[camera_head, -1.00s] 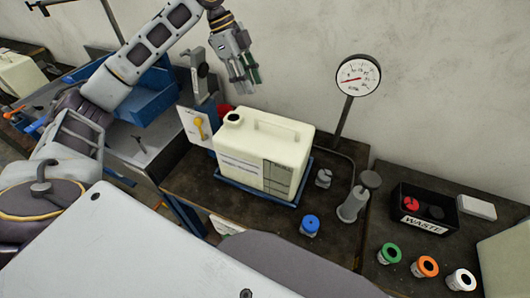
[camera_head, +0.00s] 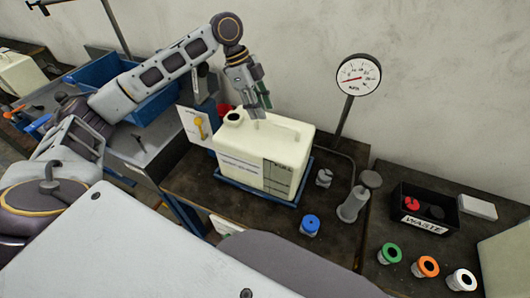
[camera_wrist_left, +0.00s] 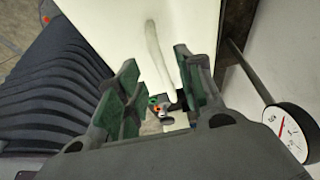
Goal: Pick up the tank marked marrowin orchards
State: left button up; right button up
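A cream tank (camera_head: 262,158) with a top handle, a round cap opening and a grey printed label stands upright in the middle of the workbench. I cannot read its marking. It also fills the top of the left wrist view (camera_wrist_left: 115,25). My left gripper (camera_head: 261,108) hangs fingers down over the tank's top, close to the handle. In the left wrist view the two green-padded fingers (camera_wrist_left: 155,66) are apart, with the handle (camera_wrist_left: 158,50) showing between and beyond them. Whether they reach below the handle is unclear. My right gripper is out of view.
The tank sits on a blue tray (camera_head: 228,184). A pressure gauge (camera_head: 358,77) stands behind it on the right. Blue, green, orange and white caps, a waste box (camera_head: 425,222) and another cream tank (camera_head: 508,262) are to the right. One more tank (camera_head: 18,75) is far left.

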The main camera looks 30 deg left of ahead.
pick_arm(q)
jog(key=shift+x, duration=2.6)
jog(key=shift+a, duration=0.1)
grip_shut()
